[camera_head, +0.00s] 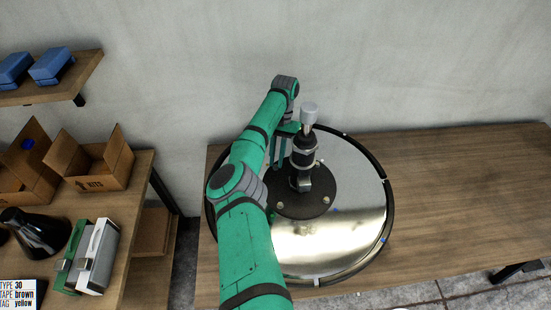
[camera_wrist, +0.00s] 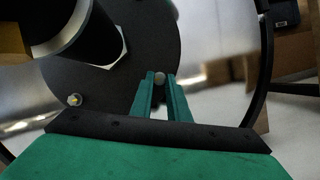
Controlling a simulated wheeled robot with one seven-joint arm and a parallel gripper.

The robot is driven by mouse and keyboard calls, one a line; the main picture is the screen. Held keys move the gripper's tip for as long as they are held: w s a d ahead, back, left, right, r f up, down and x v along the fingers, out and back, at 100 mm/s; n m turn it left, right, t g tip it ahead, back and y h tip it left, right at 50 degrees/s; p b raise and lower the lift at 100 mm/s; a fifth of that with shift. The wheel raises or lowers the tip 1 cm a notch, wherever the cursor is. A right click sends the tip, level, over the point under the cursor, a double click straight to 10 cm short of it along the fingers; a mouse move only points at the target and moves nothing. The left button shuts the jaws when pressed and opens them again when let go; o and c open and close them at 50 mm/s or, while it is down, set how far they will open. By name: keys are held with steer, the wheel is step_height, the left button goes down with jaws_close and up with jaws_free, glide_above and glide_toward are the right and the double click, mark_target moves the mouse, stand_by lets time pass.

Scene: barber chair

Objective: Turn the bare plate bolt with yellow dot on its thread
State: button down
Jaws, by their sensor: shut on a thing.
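The round black plate (camera_head: 312,208) lies on a shiny disc, with an upright black column (camera_head: 303,150) at its middle. Plate bolts show at the front right (camera_head: 326,200) and front left (camera_head: 280,206). In the wrist view my gripper (camera_wrist: 161,80) is shut on a grey bolt (camera_wrist: 160,77) near the plate's edge; I see no yellow dot on it, and the fingers hide its sides. Another bolt (camera_wrist: 75,99) with a small yellow mark stands to the left, apart from the fingers. In the head view the fingers are behind the column, partly hidden.
The mirror-like disc (camera_head: 345,240) rests on a wooden table (camera_head: 460,190), whose right side is clear. A left-hand bench holds an open cardboard box (camera_head: 95,175), a dark flask (camera_head: 38,235) and a card (camera_head: 18,293) reading type 30, tape brown, tag yellow.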

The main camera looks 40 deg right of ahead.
steer(key=m, duration=0.2)
steer(key=m+t, duration=0.1)
steer(key=m, duration=0.1)
steer(key=m+t+y, duration=0.1)
steer(key=m, duration=0.1)
steer(key=shift+s, duration=0.3)
steer(key=shift+m+t, duration=0.3)
steer(key=shift+m, duration=0.1)
steer(key=c, duration=1.7)
jaws_free()
steer(key=shift+d+r, duration=0.1)
steer(key=shift+v, duration=5.3)
